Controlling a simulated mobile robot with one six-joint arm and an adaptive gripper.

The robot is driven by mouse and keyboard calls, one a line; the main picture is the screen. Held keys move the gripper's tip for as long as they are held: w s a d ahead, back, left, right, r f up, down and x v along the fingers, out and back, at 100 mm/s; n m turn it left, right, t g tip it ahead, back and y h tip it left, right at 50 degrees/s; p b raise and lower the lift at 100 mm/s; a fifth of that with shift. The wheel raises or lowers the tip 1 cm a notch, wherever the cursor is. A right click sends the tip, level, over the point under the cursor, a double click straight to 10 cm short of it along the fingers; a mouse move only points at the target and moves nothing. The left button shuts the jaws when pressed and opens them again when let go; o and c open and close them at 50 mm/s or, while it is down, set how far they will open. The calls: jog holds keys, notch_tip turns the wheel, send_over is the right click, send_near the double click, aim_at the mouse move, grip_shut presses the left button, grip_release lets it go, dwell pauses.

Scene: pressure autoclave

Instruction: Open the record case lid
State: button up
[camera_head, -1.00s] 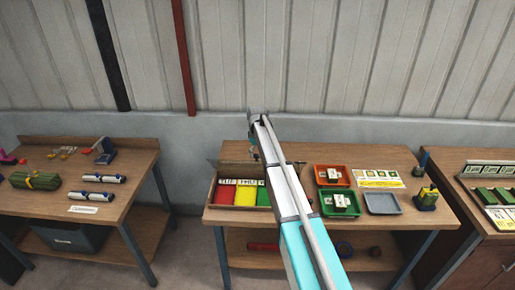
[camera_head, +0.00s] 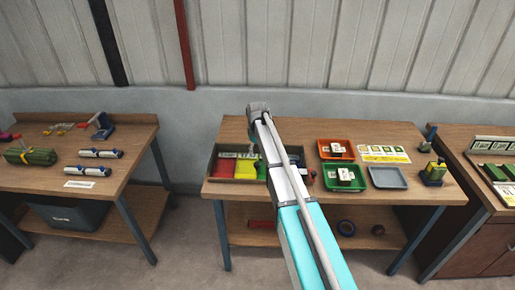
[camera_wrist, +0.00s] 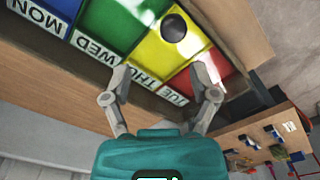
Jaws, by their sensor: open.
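The record case (camera_head: 213,166) is a brown box on the middle bench, with red, yellow and green sections in the head view. A dark round spot (camera_wrist: 173,28) shows on the yellow section. I cannot tell whether a clear lid covers the sections. My gripper (camera_wrist: 160,78) is open and empty, its fingers spread towards the labelled edge. Contact with the case cannot be made out.
Right of the case stand an orange tray (camera_head: 322,150), a green tray (camera_head: 330,183) and a grey tray (camera_head: 388,178). A printed card (camera_head: 384,154) lies behind. A left bench (camera_head: 120,178) and a right cabinet (camera_head: 465,200) flank the bench, with a floor gap at left.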

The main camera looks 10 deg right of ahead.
aim_at(257, 163)
jog(key=shift+s+a+f+b, duration=0.1)
jog(key=shift+s+f+b, duration=0.25)
jog(key=shift+f+b, duration=0.5)
jog(key=shift+s+a+f+b, duration=0.1)
jog(key=shift+s+f+b, duration=0.25)
jog(key=shift+f+b, duration=0.55)
jog(key=shift+s+a+f+b, duration=0.1)
jog(key=shift+s+f+b, duration=0.25)
jog(key=shift+f+b, duration=0.5)
notch_tip(257, 163, up, 14)
jog(key=p, duration=1.5)
jog(key=s+f+m+b, duration=0.1)
jog(key=s+b, duration=0.1)
jog(key=s, duration=0.4)
jog(key=shift+s+d+f, duration=0.2)
jog(key=shift+d+f, duration=0.15)
jog(key=shift+d, duration=0.1)
jog(key=s+d+f+m+b, duration=0.1)
jog(key=s+f+m+b, duration=0.1)
jog(key=s, duration=0.9)
jog(key=s+d+f+m+b, duration=0.1)
jog(key=s+f+m+b, duration=0.2)
jog(key=s, duration=0.9)
jog(key=shift+s+f+m+b, duration=0.3)
jog(key=shift+b, duration=0.05)
